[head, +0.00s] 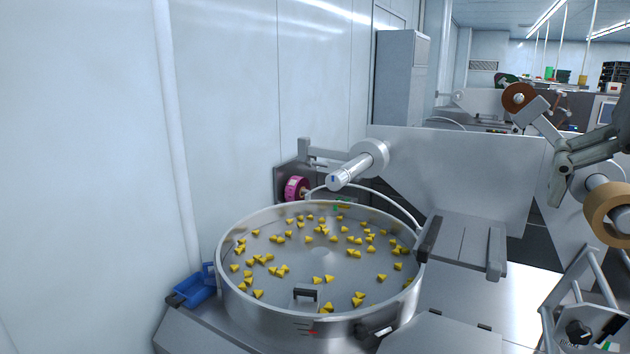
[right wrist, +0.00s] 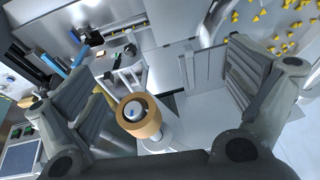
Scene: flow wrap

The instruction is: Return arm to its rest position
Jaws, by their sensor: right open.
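My right gripper (head: 561,178) hangs at the right side of the head view, above the machine and just up and left of a tan roll (head: 607,214). In the right wrist view, my right gripper (right wrist: 160,92) has its fingers spread wide apart, with nothing held between them. The tan roll (right wrist: 139,117) shows below, in the gap between the fingers, on its spindle. My left gripper is not in view.
A round steel bowl (head: 233,287) with several yellow pieces stands at lower centre. A blue bin (head: 194,291) is left of it. A steel panel (head: 460,165), a brown roll (head: 518,97) and a pink roll (head: 296,189) stand behind. A wall closes the left side.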

